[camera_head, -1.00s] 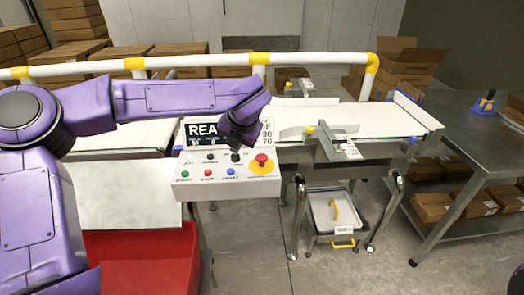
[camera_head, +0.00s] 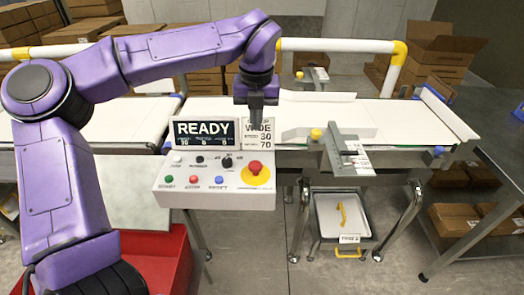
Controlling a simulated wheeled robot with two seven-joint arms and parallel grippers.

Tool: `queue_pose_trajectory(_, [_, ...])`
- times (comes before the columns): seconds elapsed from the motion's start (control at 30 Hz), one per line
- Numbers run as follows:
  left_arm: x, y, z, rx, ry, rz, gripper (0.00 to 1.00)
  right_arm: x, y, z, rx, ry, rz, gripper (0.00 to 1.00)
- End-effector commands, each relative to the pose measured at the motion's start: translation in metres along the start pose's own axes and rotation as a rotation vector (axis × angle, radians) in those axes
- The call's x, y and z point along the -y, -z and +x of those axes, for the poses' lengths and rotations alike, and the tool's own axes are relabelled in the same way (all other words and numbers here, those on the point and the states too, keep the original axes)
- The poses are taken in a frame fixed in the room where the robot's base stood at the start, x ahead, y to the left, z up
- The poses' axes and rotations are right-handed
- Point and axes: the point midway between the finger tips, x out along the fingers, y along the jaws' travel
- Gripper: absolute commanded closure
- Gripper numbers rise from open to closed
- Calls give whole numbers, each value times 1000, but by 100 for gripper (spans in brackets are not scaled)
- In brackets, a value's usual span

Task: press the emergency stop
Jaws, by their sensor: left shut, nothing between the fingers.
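The emergency stop (camera_head: 255,168) is a red mushroom button on a yellow round base at the right end of the white control box (camera_head: 205,203). My left gripper (camera_head: 257,120) points down, shut and empty, above and behind the button in the picture. A gap shows between its tips and the button, and it covers part of the white card (camera_head: 263,146) behind it. My right gripper is not in view.
A display (camera_head: 205,131) reading READY stands behind the box, whose panel also carries small coloured buttons and a black knob. The conveyor belt (camera_head: 400,115) runs behind. A white rail with yellow joints (camera_head: 400,50) crosses the back. A red bin (camera_head: 160,260) is below.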

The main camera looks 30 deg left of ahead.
Motion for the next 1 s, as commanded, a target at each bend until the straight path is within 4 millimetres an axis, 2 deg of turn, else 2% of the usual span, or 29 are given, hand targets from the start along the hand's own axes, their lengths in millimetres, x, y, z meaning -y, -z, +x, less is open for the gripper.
queue_pose_trajectory(0.2, [0,0,1,0,-1,1,100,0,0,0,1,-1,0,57])
queue_pose_trajectory(0.33, [0,0,13,-1,-1,2,100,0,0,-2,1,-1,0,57])
queue_pose_trajectory(0.8, [0,0,110,-3,-3,3,100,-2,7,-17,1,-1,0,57])
queue_pose_trajectory(1.0, [0,0,135,-1,-1,1,100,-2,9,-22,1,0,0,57])
